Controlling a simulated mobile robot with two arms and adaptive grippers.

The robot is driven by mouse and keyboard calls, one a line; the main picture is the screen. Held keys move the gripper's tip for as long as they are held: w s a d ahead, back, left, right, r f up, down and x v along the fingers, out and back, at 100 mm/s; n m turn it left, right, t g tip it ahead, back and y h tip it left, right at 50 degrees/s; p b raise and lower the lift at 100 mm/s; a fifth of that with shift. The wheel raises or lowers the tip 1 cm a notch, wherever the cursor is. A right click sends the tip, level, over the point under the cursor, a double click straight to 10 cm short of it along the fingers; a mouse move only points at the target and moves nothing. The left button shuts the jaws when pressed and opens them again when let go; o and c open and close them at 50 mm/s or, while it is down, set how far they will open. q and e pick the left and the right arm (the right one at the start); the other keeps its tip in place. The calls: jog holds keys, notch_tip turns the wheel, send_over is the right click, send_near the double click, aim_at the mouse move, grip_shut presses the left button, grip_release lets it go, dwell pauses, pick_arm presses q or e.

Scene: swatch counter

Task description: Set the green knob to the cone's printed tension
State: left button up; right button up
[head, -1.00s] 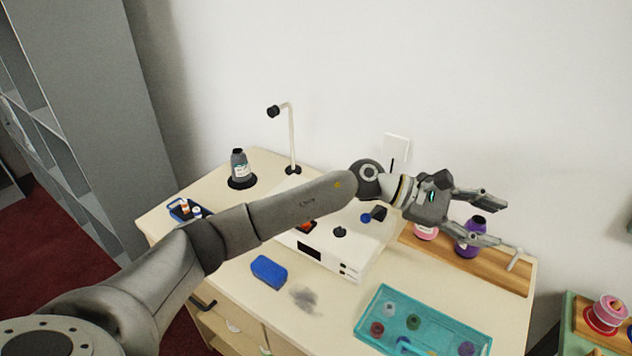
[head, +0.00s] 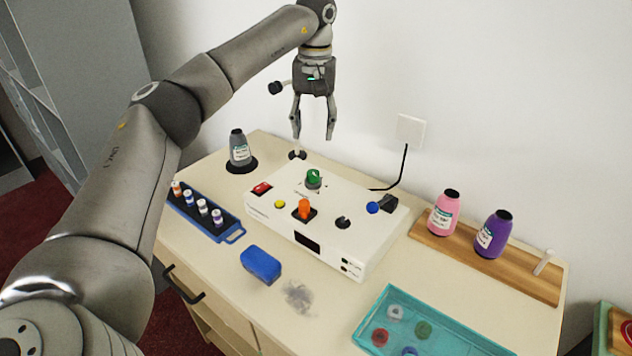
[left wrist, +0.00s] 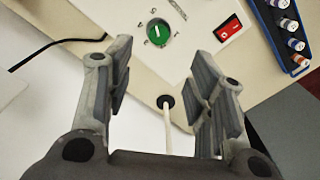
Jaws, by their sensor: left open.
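The green knob (head: 313,178) sits on top of the white machine (head: 275,206), toward its back. In the left wrist view the knob (left wrist: 158,32) has a white pointer line and small printed marks around it, too small to read surely. A grey cone (head: 239,148) with a black top stands upright on a black disc at the back left; its label is unreadable. My left gripper (head: 313,135) is open, empty and pointing down, above and behind the knob, not touching it. It also shows in the left wrist view (left wrist: 163,75). My right gripper is not in view.
The machine also bears a red switch (head: 262,189), an orange knob (head: 304,208) and a black knob (head: 343,222). A thin white post with a black head (head: 276,88) rises behind it. Pink (head: 444,213) and purple cones (head: 493,234) stand right. A teal tray (head: 445,338) lies in front.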

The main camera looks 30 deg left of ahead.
aim_at(313, 173)
pick_arm(q)
notch_tip(313, 173, down, 12)
jog(key=shift+f, duration=0.1)
dwell(0.5)
jog(key=c, duration=1)
